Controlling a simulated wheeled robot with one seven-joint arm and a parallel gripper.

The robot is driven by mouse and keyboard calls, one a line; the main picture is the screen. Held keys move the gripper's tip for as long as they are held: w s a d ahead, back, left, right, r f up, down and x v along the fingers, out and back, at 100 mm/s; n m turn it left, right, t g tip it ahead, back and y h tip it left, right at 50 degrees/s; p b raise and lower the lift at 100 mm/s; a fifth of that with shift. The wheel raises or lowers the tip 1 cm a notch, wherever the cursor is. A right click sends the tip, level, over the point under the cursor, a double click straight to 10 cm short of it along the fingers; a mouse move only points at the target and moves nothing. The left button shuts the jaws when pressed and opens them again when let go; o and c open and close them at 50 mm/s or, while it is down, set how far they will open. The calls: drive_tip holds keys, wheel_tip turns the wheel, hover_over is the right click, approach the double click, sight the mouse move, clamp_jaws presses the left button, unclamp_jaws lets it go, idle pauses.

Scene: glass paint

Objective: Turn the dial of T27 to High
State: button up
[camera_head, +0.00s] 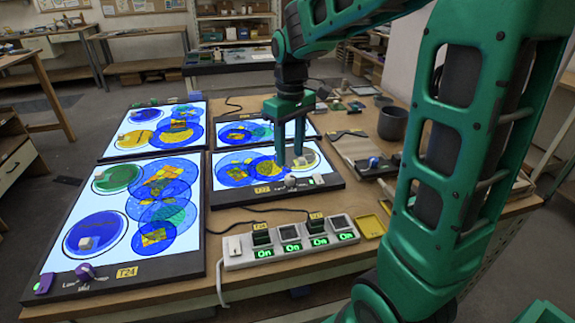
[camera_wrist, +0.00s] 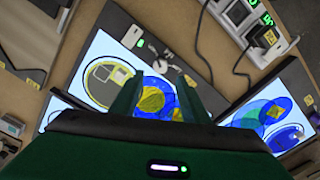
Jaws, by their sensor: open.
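The near right light panel (camera_head: 333,184) carries a small yellow label (camera_head: 262,189) whose number is too blurred to read surely. On its front edge are a pale round dial (camera_head: 290,181) and a white switch (camera_head: 318,179). My gripper (camera_head: 290,158) is open and empty, pointing down over this panel, just behind the dial in the picture. In the wrist view, my open fingers (camera_wrist: 158,97) frame the lit surface, and the dial (camera_wrist: 162,66) lies just beyond their tips. I cannot tell which setting the dial points to.
A left panel labelled T24 (camera_head: 127,272) has a purple dial (camera_head: 85,272). More lit panels stand behind. A power strip (camera_head: 290,245) with several green "On" displays sits in front, with cables. A dark cup (camera_head: 392,124) and a yellow tray (camera_head: 370,226) are at the right.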

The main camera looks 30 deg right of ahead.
wheel_tip(320, 180, up, 4)
drive_tip(key=shift+f, duration=0.15)
drive_tip(key=shift+s, duration=0.1)
idle(0.5)
